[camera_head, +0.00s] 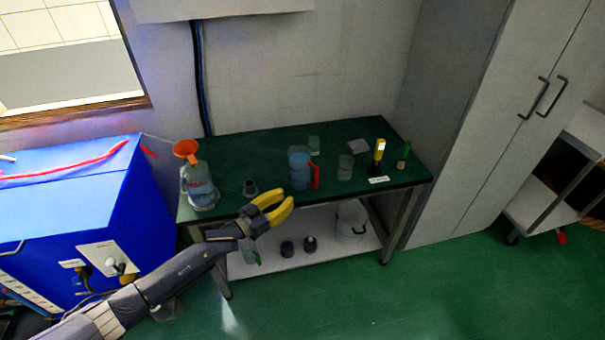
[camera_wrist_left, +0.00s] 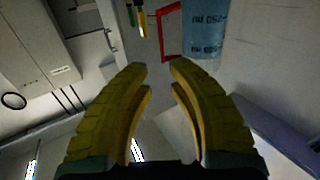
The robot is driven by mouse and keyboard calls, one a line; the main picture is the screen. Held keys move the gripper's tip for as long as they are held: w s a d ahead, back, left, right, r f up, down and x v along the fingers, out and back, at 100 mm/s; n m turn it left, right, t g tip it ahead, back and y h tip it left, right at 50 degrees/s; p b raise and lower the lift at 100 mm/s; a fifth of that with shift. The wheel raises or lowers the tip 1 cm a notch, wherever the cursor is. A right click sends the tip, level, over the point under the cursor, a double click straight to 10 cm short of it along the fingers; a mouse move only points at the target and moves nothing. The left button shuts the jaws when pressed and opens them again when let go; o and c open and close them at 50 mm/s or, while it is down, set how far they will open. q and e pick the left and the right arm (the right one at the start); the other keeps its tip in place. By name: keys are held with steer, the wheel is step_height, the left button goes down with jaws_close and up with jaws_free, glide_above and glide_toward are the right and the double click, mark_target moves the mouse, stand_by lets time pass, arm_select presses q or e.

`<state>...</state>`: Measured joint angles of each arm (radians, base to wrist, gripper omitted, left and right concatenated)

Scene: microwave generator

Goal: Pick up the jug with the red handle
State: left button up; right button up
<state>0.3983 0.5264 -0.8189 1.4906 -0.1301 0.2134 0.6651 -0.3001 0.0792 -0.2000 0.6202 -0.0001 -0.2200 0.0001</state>
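The jug (camera_head: 299,169) is a clear bluish container with a red handle (camera_head: 316,177) on its right side. It stands upright on the green tabletop, near the middle. In the left wrist view the jug (camera_wrist_left: 205,28) and its red handle (camera_wrist_left: 164,34) show at the top, beyond the fingertips. My left gripper (camera_head: 286,202) has yellow fingers and is in front of the table, to the lower left of the jug and apart from it. In the left wrist view its fingers (camera_wrist_left: 159,70) are spread with nothing between them. My right gripper is in neither view.
The green table (camera_head: 345,130) also carries a large bottle with an orange funnel (camera_head: 199,187), a small dark item (camera_head: 250,187), a glass beaker (camera_head: 345,167), a yellow-topped tool (camera_head: 379,152) and a green bottle (camera_head: 403,156). A blue cabinet (camera_head: 75,215) stands left; a grey locker (camera_head: 490,110) stands right.

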mark_target(315, 186)
arm_select(q)
steer(key=shift+x, duration=7.3)
steer(key=shift+w+a, duration=0.15)
steer(key=shift+c, duration=0.4)
jaws_close()
steer(key=shift+r, duration=0.2)
